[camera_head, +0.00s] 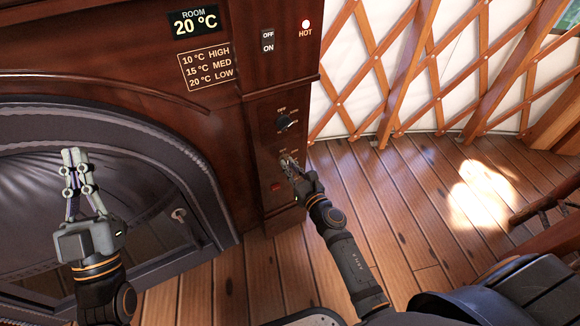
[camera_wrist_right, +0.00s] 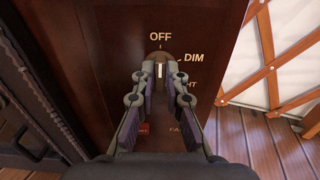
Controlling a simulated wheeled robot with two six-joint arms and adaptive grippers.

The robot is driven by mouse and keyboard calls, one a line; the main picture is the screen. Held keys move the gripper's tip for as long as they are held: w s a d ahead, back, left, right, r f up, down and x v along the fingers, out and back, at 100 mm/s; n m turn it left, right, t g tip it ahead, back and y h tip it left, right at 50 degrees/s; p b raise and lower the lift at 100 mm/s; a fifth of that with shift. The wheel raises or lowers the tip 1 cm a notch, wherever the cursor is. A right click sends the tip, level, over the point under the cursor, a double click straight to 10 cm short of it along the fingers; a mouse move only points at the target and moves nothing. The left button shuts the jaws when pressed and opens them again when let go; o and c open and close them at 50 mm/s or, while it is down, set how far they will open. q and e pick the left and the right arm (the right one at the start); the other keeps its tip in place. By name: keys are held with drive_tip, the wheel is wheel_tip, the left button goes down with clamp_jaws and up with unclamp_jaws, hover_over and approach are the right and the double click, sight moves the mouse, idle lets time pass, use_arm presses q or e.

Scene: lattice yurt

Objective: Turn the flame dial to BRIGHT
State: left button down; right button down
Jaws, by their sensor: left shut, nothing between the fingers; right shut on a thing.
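The flame dial (camera_wrist_right: 160,72) is on a dark wooden panel in the right wrist view, with OFF above it and DIM to its upper right. A label ending in HT and one starting with FA are partly hidden by a finger. The dial's pale mark stands upright, toward OFF. My right gripper (camera_head: 288,162) is shut on this dial, its fingers on both sides; in the head view it covers the dial. My left gripper (camera_head: 74,155) is shut and empty, raised in front of the dark arched door at left.
Another dial (camera_head: 285,122) sits just above my right gripper, and a red button (camera_head: 276,187) just below it. An OFF/ON plate (camera_head: 268,41) and a lit HOT lamp (camera_head: 306,24) are higher.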

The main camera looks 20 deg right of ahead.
use_arm(q)
drive_tip(key=shift+w, duration=0.1)
